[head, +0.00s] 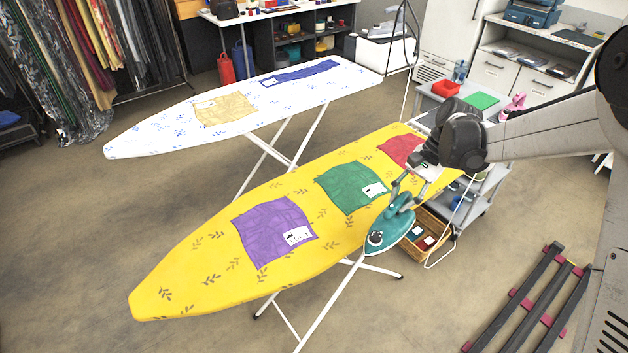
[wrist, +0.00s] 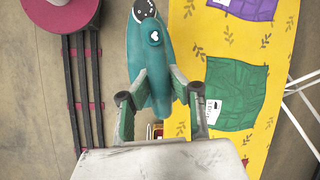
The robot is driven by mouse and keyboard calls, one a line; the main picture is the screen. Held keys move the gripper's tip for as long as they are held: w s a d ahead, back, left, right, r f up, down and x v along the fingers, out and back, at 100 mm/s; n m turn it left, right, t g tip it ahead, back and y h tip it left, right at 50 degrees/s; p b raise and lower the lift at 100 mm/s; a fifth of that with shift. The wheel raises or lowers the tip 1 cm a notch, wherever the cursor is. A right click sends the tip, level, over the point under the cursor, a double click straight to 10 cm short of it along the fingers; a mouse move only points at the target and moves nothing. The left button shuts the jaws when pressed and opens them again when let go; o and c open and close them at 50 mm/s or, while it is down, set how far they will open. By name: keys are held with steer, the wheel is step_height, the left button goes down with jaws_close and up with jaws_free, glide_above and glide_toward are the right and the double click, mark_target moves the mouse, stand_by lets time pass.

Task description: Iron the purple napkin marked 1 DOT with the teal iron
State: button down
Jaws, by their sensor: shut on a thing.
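The purple napkin (head: 272,229) lies wrinkled on the yellow ironing board (head: 165,284), left of the green napkin. Its white tag reads 1 DOT. Part of the purple napkin (wrist: 252,8) shows at the top of the wrist view. My gripper (head: 404,186) is shut on the teal iron (head: 391,227). The iron hangs at the board's near edge, beside the green napkin (head: 351,187), to the right of the purple one. In the wrist view the iron (wrist: 150,62) sits between both fingers, with the green napkin (wrist: 236,92) to its right.
A red napkin (head: 400,150) lies at the board's right end. A white patterned board (head: 150,137) behind bears a tan and a blue cloth. A basket (head: 428,232) and a grey cart (head: 472,207) stand right of the iron. Dark rails (head: 541,306) lie on the floor.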

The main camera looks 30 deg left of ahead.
steer(key=s+a+r+m+p, duration=0.15)
steer(key=s+a, duration=0.25)
steer(key=a, duration=0.7)
steer(key=s+a+r+m, duration=0.15)
steer(key=s+a, duration=0.35)
steer(key=a, duration=0.6)
steer(key=shift+n+t+y, duration=0.4)
step_height(320, 180, down, 6)
steer(key=shift+d+r+b, duration=0.1)
steer(key=shift+r+b, duration=0.05)
steer(key=shift+b, duration=0.95)
